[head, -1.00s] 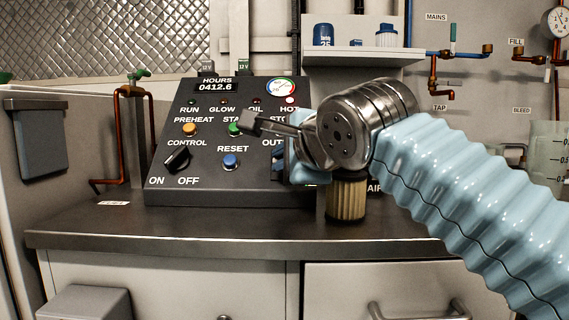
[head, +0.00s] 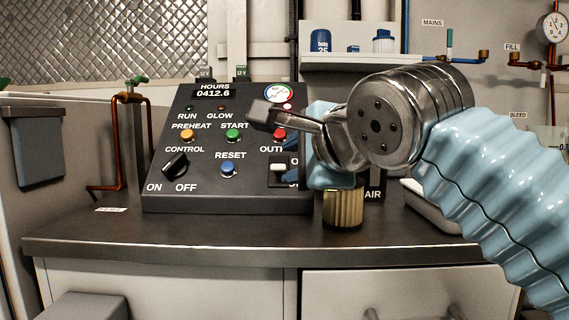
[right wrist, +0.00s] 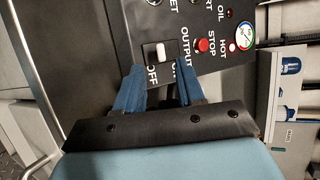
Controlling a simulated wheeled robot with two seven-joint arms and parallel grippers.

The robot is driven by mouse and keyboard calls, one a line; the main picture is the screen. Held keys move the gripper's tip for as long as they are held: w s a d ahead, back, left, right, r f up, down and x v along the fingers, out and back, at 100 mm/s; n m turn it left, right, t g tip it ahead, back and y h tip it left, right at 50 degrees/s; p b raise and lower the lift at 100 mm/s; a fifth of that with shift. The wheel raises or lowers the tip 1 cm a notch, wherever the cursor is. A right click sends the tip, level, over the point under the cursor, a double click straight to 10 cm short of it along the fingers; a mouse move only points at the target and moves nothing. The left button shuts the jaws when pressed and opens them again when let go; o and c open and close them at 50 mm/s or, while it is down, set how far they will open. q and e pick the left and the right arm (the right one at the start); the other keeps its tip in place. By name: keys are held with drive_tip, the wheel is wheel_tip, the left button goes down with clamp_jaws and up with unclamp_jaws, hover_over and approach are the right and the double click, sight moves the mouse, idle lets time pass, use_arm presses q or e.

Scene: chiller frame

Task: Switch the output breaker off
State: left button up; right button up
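The output breaker is a white rocker in a black plate on the sloped control panel. In the head view the breaker (head: 278,168) shows at the panel's lower right, partly covered by my right gripper (head: 293,168). In the right wrist view the white rocker (right wrist: 158,52) lies just beyond my open right gripper (right wrist: 158,85). Its two blue fingers stand apart with nothing between them, near the OFF and ON labels. Contact with the rocker does not show. I cannot tell for sure which way the rocker is tipped. My left gripper is not in view.
The red STOP button (right wrist: 202,45) is close to the breaker. The blue RESET button (head: 229,169) and black control knob (head: 176,163) are to its left. A tan ribbed filter (head: 343,208) stands on the counter (head: 190,232) below my right gripper.

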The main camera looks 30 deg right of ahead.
drive_tip(key=v, duration=0.8)
drive_tip(key=shift+s+p, duration=0.15)
drive_tip(key=shift+p, duration=0.25)
